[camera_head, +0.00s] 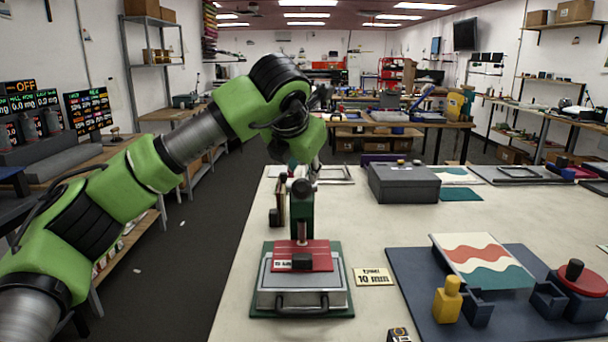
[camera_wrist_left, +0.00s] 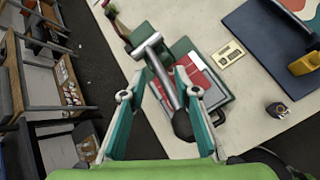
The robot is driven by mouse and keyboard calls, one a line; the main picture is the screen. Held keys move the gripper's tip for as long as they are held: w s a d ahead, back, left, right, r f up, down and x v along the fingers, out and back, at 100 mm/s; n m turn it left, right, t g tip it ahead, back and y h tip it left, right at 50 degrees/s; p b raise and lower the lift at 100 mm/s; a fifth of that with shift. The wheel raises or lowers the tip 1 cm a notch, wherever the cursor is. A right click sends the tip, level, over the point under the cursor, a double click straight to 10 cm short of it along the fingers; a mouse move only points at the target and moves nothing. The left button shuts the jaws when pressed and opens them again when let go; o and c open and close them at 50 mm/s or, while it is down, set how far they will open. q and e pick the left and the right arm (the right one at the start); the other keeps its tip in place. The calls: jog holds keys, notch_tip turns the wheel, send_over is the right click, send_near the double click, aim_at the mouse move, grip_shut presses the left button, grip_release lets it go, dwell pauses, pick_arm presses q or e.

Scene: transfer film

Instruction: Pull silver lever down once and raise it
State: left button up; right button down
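A small press with a green column (camera_head: 301,222) stands on the near left of the table. A red plate (camera_head: 315,252) sits on a grey box with a front handle, on a green base. The silver lever (camera_wrist_left: 160,70) shows in the left wrist view as a T-shaped bar ending in a black knob (camera_wrist_left: 183,126). My left gripper (camera_wrist_left: 163,78) is open, with its two teal fingers on either side of the lever and knob. Whether either finger touches it is unclear. In the head view, my arm hides most of the gripper. My right gripper is not in view.
A yellow label card (camera_head: 373,277) lies right of the press. A dark blue board (camera_head: 415,290) with a wavy-patterned panel, a yellow block (camera_head: 447,300) and a red disc fills the right. A grey case (camera_head: 404,184) stands behind. Bare table lies between.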

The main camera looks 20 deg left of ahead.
pick_arm(q)
jog(key=v, duration=0.8)
